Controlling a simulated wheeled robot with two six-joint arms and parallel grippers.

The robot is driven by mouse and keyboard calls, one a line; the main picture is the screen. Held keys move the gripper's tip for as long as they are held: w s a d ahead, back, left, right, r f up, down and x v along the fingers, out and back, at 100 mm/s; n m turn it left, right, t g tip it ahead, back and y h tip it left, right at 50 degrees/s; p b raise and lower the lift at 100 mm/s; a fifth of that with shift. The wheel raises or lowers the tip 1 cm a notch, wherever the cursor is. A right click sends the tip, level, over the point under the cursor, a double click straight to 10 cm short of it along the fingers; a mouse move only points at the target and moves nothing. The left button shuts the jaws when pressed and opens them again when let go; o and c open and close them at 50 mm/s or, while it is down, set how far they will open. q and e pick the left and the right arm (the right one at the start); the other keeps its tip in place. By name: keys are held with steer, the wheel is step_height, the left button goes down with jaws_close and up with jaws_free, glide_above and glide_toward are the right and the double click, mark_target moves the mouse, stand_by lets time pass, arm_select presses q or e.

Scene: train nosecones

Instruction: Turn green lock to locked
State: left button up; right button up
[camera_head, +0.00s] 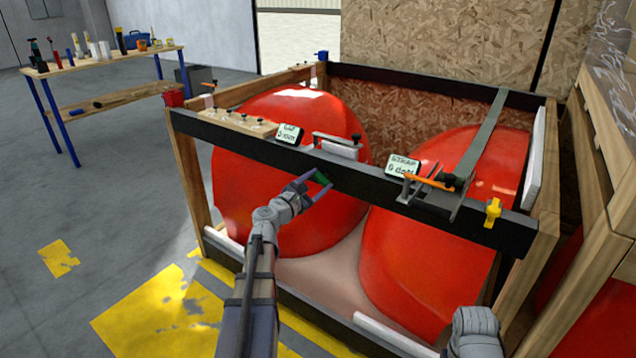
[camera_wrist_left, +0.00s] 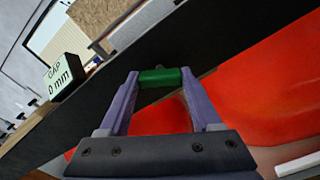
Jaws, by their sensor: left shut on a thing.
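The green lock (camera_head: 321,178) is a small green piece on the front face of the black crossbar (camera_head: 352,181). In the left wrist view the green lock (camera_wrist_left: 160,77) lies between the fingertips, with its long side running from finger to finger. My left gripper (camera_head: 318,186) has its purple fingers shut on it, one at each end; it also shows in the left wrist view (camera_wrist_left: 160,84). My right arm (camera_head: 474,328) shows only in part at the bottom right; its fingers are not visible.
Two red nosecones (camera_head: 300,150) sit in the wooden crate behind the crossbar. A gap display (camera_head: 290,134), a strap display (camera_head: 402,166), an orange-handled ratchet (camera_head: 430,182) and a yellow knob (camera_head: 493,212) are along the bar. A tool table (camera_head: 110,61) stands far left.

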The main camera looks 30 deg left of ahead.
arm_select(q)
steer(key=m, duration=1.1)
steer(key=shift+m, duration=0.4)
stand_by(0.4)
steer(key=o, duration=1.4)
steer(key=shift+s+a, duration=0.15)
steer(key=shift+s, duration=1.8)
steer(key=shift+s+a, duration=0.15)
steer(key=shift+s, duration=1.8)
